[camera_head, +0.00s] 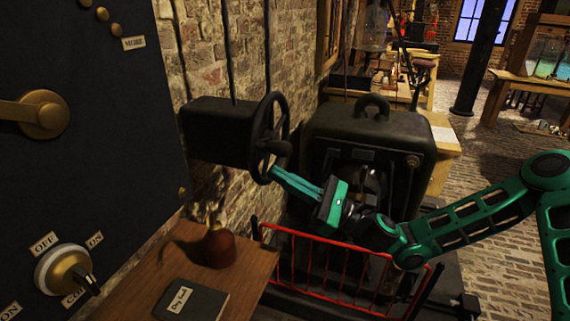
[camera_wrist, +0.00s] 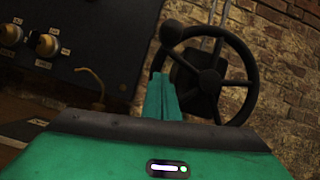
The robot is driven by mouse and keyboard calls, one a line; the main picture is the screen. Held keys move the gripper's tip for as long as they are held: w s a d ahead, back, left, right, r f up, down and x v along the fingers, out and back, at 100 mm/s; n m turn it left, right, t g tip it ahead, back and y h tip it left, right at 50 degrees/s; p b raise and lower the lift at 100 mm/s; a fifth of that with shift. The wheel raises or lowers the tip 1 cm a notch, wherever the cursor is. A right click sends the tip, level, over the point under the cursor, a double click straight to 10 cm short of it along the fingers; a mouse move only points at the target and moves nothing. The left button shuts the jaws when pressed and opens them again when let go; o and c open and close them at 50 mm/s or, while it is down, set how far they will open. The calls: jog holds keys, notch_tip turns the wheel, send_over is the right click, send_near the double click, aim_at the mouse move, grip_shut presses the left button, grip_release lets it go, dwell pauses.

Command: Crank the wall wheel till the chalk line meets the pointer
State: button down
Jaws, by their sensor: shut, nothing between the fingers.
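The wall wheel (camera_head: 270,137) is a dark spoked handwheel on a black box (camera_head: 218,130) fixed to the brick wall. In the wrist view the wheel (camera_wrist: 250,88) fills the upper middle, with a round knob (camera_wrist: 171,33) on its rim at the upper left. My gripper (camera_head: 275,172) is at the lower edge of the wheel in the head view, its teal fingers together with nothing between them. In the wrist view my gripper's fingertips (camera_wrist: 162,78) overlap the wheel's left side; I cannot tell whether they touch it. I cannot make out a chalk line or a pointer.
A dark panel (camera_head: 90,150) with brass knobs stands at the left. A wooden table (camera_head: 255,262) below holds a brown bottle (camera_head: 219,247) and a log book (camera_head: 190,300). A red railing (camera_head: 330,270) fronts a large black machine (camera_head: 400,135) behind my forearm.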

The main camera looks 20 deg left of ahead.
jog(key=v, duration=0.9)
jog(key=shift+s+d, duration=0.3)
jog(key=shift+d, duration=0.05)
jog(key=c, duration=1.5)
grip_release()
jog(key=shift+a, duration=0.1)
jog(key=shift+o, duration=0.3)
jog(key=shift+s+a+r+h, duration=0.1)
jog(key=shift+s+a+h, duration=0.1)
jog(key=shift+s+h, duration=0.3)
jog(key=m+t+h, duration=0.4)
jog(key=h, duration=0.1)
send_near(292, 152)
jog(key=x, duration=1.2)
jog(key=shift+w+a, duration=0.1)
jog(key=shift+a, duration=0.15)
